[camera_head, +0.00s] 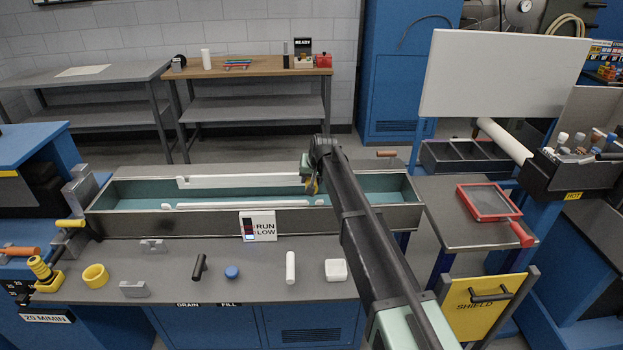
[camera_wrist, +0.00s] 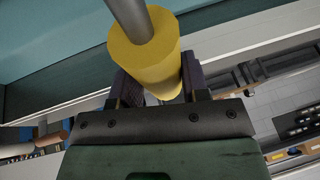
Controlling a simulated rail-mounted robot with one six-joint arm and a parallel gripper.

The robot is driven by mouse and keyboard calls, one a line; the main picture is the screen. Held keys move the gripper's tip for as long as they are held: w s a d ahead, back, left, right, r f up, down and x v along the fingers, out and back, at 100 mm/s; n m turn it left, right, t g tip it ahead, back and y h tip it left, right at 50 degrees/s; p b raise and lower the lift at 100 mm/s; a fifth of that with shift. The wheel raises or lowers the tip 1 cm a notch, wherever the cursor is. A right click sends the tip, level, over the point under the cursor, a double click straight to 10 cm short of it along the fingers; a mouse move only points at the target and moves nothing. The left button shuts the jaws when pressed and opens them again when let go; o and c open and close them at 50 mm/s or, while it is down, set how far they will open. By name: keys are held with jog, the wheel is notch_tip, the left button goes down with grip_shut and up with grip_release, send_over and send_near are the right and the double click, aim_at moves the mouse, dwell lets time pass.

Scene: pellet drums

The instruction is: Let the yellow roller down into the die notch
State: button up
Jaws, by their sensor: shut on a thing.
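My gripper (camera_wrist: 155,85) is shut on the yellow roller (camera_wrist: 146,62), a thick cylinder with a grey shaft running out of the top of the wrist view. Its dark fingers press on either side of the roller. In the head view my gripper (camera_head: 312,182) is over the right part of a long grey trough (camera_head: 130,222) with a teal inside. Only a sliver of yellow shows there, the rest hidden by my arm. The trough holds a white rear bar (camera_head: 240,181) and a white front bar (camera_head: 235,206). I cannot tell which part is the die notch.
A yellow ring (camera_head: 95,276), a black handle (camera_head: 200,267), a blue cap (camera_head: 232,272), a white cylinder (camera_head: 291,267) and a white block (camera_head: 336,270) lie on the front bench. A RUN LOW sign (camera_head: 262,227) stands at the trough's front. A red-framed screen (camera_head: 488,202) lies at right.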

jog(key=shift+f+b, duration=2.2)
jog(key=shift+f, duration=0.05)
jog(key=o, duration=1.1)
jog(key=p+v, duration=0.9)
jog(key=v, duration=0.1)
jog(key=shift+s+r+p, duration=0.15)
jog(key=shift+r+p, duration=0.25)
jog(key=s+d+f+g+h, duration=0.1)
jog(key=s+d, duration=0.6)
jog(key=s, duration=0.5)
jog(key=s+d+f+g+h, duration=0.1)
jog(key=s+d, duration=0.6)
jog(key=s, duration=0.5)
jog(key=s+d+m+g+b, duration=0.1)
jog(key=s+d+g, duration=0.1)
jog(key=s+d, duration=0.6)
jog(key=shift+s+d+f+h, duration=0.1)
jog(key=shift+s+f+h, duration=0.1)
jog(key=shift+s, duration=0.9)
jog(key=shift+s+f+h, duration=0.2)
jog(key=shift+s, duration=0.9)
